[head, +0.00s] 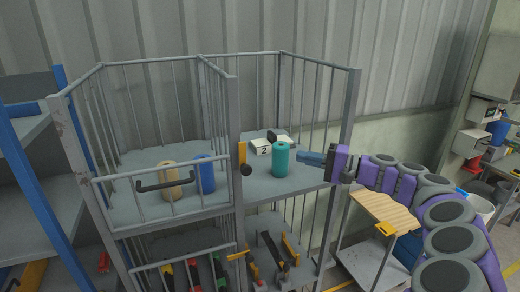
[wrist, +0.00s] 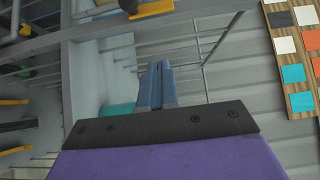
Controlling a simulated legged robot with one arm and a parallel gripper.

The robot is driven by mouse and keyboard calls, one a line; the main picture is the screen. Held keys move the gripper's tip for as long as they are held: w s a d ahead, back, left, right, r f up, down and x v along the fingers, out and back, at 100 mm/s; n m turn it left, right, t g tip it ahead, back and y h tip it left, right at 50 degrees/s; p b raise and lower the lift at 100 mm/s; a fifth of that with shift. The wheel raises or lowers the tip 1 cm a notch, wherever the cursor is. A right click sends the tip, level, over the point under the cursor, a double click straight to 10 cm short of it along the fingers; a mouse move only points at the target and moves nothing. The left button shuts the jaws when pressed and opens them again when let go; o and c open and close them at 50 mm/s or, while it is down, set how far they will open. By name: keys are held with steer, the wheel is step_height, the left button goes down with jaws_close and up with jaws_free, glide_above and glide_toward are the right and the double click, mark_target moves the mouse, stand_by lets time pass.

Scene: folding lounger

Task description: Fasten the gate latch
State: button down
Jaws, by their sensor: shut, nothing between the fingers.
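The gate (head: 115,178) is a low grey barred panel with a black handle (head: 160,182) on the left front of the cage. Its right side reaches the middle post (head: 234,125). I cannot tell whether it sits flush. The latch (head: 242,154) is a yellow piece with a black knob (head: 246,170) on that post. A yellow part, probably the latch, shows at the top of the wrist view (wrist: 155,8). My gripper (head: 302,157) is shut and empty, right of the latch and apart from it. Its blue fingers also show in the wrist view (wrist: 156,80).
A teal cylinder (head: 280,160) and a white box marked 2 (head: 261,147) stand on the cage shelf near my gripper. Yellow (head: 169,181) and blue (head: 205,175) cylinders stand behind the gate. A wood-topped cart (head: 385,212) is at right. Blue-framed shelving (head: 62,205) is at left.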

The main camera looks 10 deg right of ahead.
steer(key=shift+a, duration=0.15)
steer(key=p, duration=0.3)
glide_toward(244, 159)
steer(key=w+a+r, duration=0.2)
steer(key=w+a, duration=0.2)
steer(key=w, duration=0.1)
steer(key=shift+s+a+f, duration=0.1)
steer(key=shift+a+f, duration=0.05)
steer(key=shift+a, duration=0.05)
